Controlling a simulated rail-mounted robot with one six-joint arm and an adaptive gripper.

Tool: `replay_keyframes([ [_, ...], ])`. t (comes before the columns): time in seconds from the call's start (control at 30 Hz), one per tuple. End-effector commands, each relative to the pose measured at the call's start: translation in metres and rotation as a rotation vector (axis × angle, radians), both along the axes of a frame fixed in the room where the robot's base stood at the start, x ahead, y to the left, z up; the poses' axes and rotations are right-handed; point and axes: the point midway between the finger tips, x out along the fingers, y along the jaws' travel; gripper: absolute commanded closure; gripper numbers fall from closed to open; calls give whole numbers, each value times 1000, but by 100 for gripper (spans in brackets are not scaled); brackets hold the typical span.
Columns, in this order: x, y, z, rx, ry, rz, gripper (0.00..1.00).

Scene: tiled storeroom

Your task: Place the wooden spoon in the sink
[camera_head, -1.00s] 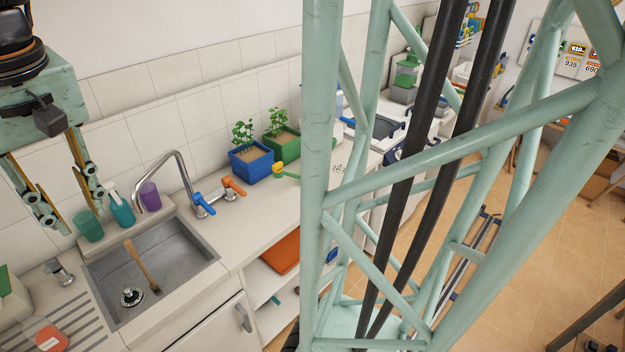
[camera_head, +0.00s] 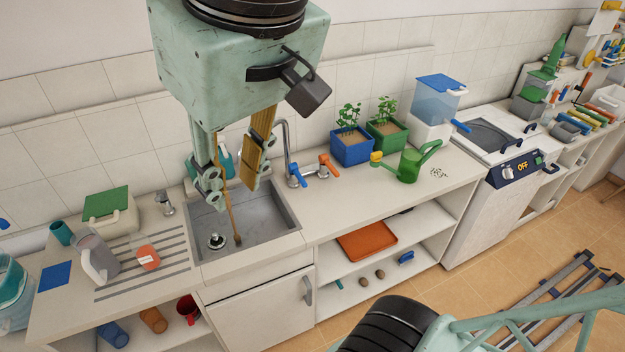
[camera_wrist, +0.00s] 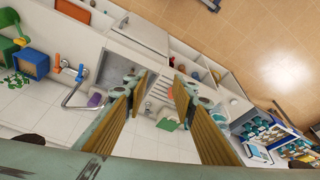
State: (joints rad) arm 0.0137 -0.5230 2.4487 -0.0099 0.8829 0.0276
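The wooden spoon (camera_head: 234,221) stands tilted in the grey sink (camera_head: 278,222), its lower end on the basin floor beside the drain. My gripper hides part of its upper length in the head view. My gripper (camera_head: 231,195) appears in front of the sink in that view, fingers pointing down. In the wrist view my gripper (camera_wrist: 157,90) is open, with a wide gap and nothing held between the fingers. The sink (camera_wrist: 113,68) shows there beside and partly behind one finger; I cannot make out the spoon in it.
The tap with blue and orange handles (camera_head: 298,175) stands behind the sink. A clear jug (camera_head: 98,257) and a green-lidded container (camera_head: 108,208) are on the left counter. Plant pots and a green watering can (camera_head: 410,165) stand to the right. The counter front right of the sink is clear.

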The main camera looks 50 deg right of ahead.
Motion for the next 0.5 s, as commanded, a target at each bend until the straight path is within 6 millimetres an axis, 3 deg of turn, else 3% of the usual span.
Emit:
replay_keyframes([
  [0.03, -18, 3, -9, 9, 6, 0, 75],
  [0.13, -29, 4, -11, 7, 0, 14, 75],
  [0.5, -41, 6, -14, 0, -6, 34, 75],
])
